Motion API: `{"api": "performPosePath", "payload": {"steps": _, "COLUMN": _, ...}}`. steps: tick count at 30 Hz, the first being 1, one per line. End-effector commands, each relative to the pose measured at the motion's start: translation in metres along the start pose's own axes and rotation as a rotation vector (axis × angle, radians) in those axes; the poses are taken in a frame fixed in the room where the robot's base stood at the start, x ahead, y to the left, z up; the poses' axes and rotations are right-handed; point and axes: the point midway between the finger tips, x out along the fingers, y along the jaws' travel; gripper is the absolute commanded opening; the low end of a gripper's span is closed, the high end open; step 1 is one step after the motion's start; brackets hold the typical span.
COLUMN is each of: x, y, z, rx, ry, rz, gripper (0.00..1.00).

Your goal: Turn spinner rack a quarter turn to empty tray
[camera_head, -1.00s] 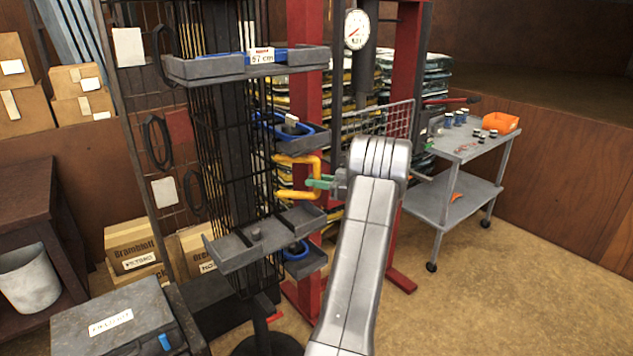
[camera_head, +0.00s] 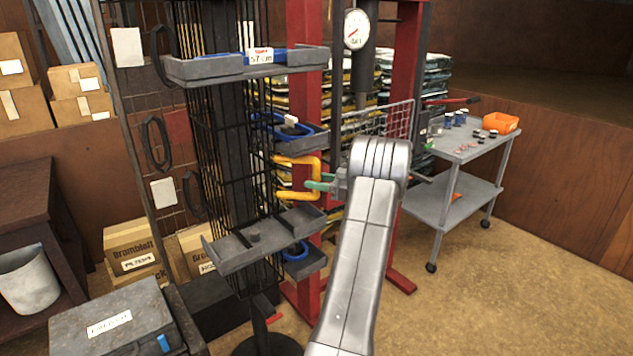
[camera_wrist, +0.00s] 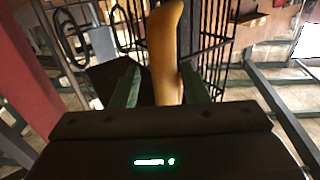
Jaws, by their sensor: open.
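The spinner rack (camera_head: 226,150) is a tall black wire column on a round dark base. It carries grey trays: an upper one (camera_head: 205,70) with a blue item and a "57 cm" label, a lower front one (camera_head: 240,253) that looks bare apart from a small knob, and side trays with blue items. A yellow bracket-shaped handle (camera_head: 297,195) sticks out from its right side. My gripper (camera_head: 314,183) has green fingers and is at the handle's outer bar. In the wrist view the handle (camera_wrist: 164,45) stands between the open fingers (camera_wrist: 158,75), closer to the right one.
A red press frame (camera_head: 305,120) with a round gauge (camera_head: 356,29) stands just behind the handle. A dark case (camera_head: 120,320) and cardboard boxes (camera_head: 135,250) crowd the left. The floor at lower right is clear.

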Motion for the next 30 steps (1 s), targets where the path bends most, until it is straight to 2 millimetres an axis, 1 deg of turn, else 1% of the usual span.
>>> {"api": "performPosePath", "payload": {"steps": 5, "x": -0.027, "y": 0.001, "z": 0.002, "rx": -0.001, "ry": 0.0, "rz": 0.004, "gripper": 0.41}}
{"api": "performPosePath", "payload": {"steps": 12, "x": -0.083, "y": 0.001, "z": 0.002, "rx": -0.002, "ry": 0.0, "rz": 0.006, "gripper": 0.41}}
{"api": "performPosePath", "payload": {"steps": 15, "x": -0.103, "y": 0.001, "z": 0.002, "rx": -0.002, "ry": 0.0, "rz": 0.005, "gripper": 0.41}}
{"api": "performPosePath", "payload": {"steps": 18, "x": -0.118, "y": 0.001, "z": 0.001, "rx": -0.002, "ry": 0.001, "rz": 0.003, "gripper": 0.41}}
{"api": "performPosePath", "payload": {"steps": 21, "x": -0.129, "y": 0.001, "z": 0.001, "rx": -0.001, "ry": 0.0, "rz": 0.003, "gripper": 0.41}}
{"api": "performPosePath", "payload": {"steps": 24, "x": -0.134, "y": 0.001, "z": 0.0, "rx": 0.0, "ry": 0.0, "rz": 0.001, "gripper": 0.41}}
{"api": "performPosePath", "payload": {"steps": 30, "x": -0.136, "y": 0.001, "z": 0.0, "rx": 0.0, "ry": 0.0, "rz": 0.001, "gripper": 0.41}}
